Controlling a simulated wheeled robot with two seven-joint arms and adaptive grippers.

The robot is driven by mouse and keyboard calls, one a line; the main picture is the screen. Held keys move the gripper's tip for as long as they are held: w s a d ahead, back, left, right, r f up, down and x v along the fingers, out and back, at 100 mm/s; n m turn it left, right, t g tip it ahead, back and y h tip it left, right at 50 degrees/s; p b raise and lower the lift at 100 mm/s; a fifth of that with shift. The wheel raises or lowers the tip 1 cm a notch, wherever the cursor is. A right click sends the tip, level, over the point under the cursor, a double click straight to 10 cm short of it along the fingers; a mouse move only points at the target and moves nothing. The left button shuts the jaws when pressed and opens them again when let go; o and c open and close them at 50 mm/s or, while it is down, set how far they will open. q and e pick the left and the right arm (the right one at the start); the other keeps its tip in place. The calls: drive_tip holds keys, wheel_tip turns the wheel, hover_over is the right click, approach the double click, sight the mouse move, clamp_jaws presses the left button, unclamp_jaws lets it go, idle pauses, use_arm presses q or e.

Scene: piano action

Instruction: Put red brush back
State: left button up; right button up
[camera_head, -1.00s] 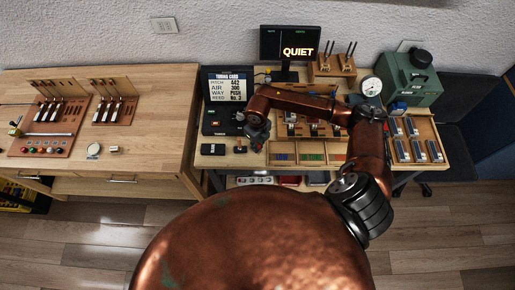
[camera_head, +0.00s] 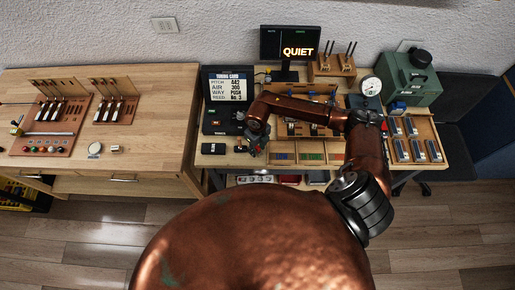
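My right arm reaches over the right-hand workbench from the right and bends down at its left end. My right gripper (camera_head: 257,148) points down near the bench's front edge, just left of the tray with coloured compartments (camera_head: 311,157). Its fingers are dark and small, so I cannot tell whether they are open or hold anything. I cannot make out a red brush for certain; it may be hidden by the gripper or too small. A small dark object with an orange spot (camera_head: 240,149) lies just left of the gripper. My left gripper is not in view.
A monitor reading QUIET (camera_head: 290,45), a sign board (camera_head: 229,88), a wooden block with upright tools (camera_head: 331,67), a round dial (camera_head: 371,85) and a green case (camera_head: 411,80) stand around the bench. The left table (camera_head: 160,120) has free room on its right half.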

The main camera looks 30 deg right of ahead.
sight(258, 147)
drive_tip(key=shift+r, duration=0.1)
drive_tip(key=shift+r, duration=0.3)
wheel_tip(258, 147, up, 12)
drive_tip(key=b, duration=0.1)
drive_tip(key=shift+f+b, duration=0.2)
drive_tip(key=shift+b, duration=0.15)
drive_tip(key=shift+s+d, duration=0.1)
drive_tip(key=shift+d, duration=0.05)
